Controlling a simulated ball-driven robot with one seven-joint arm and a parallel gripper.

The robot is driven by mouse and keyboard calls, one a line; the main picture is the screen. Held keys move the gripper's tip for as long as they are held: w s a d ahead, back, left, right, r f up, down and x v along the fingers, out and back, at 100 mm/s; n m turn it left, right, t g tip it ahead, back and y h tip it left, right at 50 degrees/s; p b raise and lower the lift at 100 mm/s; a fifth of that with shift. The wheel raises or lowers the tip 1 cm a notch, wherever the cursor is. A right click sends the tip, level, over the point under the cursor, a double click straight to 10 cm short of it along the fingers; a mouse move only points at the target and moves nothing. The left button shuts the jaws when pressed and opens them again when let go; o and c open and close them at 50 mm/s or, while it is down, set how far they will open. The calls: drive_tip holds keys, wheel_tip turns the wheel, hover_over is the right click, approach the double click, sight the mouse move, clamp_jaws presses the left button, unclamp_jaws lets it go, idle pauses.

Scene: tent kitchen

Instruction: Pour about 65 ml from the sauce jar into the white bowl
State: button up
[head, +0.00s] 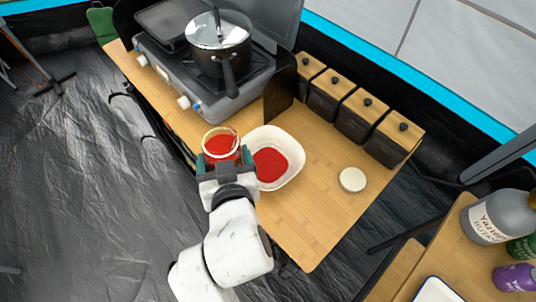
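The sauce jar (220,142) is an open glass jar with red sauce in it. My gripper (222,160) is shut around the jar, with a finger on each side, at the left of the white bowl. The jar looks about upright, and I cannot tell how high it is above the table. The white bowl (293,149) stands on the wooden table, and a pool of red sauce lies in its bottom. My gripper and the jar hide a little of the bowl's left edge.
A grey stove (187,102) with a lidded pot (222,55) stands behind. Several dark canisters with wooden lids (332,84) line the back edge. A round white lid (352,179) lies right of the bowl. The front of the wooden table (305,225) is clear. Bottles (497,217) stand at far right.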

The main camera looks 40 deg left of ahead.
sight(216, 131)
drive_tip(key=shift+s+r, duration=0.1)
drive_tip(key=shift+r, duration=0.15)
wheel_tip(216, 131, up, 7)
drive_tip(key=p, duration=0.6)
drive_tip(key=shift+f+p, duration=0.1)
drive_tip(key=shift+p, duration=0.2)
drive_tip(key=shift+f, duration=0.1)
drive_tip(key=w+d+f+m+t+h+b, duration=0.1)
drive_tip(key=w+d+f+m+t+h, duration=0.2)
drive_tip(key=w+d, duration=0.6)
drive_tip(key=w+d+f+m+t+h, duration=0.2)
drive_tip(key=w+d+f, duration=0.4)
drive_tip(key=d, duration=0.5)
drive_tip(key=w+d+f+m+h, duration=0.1)
drive_tip(key=d+f+m+h, duration=0.1)
drive_tip(key=d, duration=0.6)
drive_tip(key=w+d+f+m+t+h+b, duration=0.1)
drive_tip(key=d+f+m+h, duration=0.1)
drive_tip(key=d, duration=0.7)
drive_tip(key=w+d+f+m+h, duration=0.1)
drive_tip(key=d+f+m+h, duration=0.1)
drive_tip(key=d, duration=0.7)
drive_tip(key=shift+w+f, duration=0.25)
drive_tip(key=shift+f, duration=0.55)
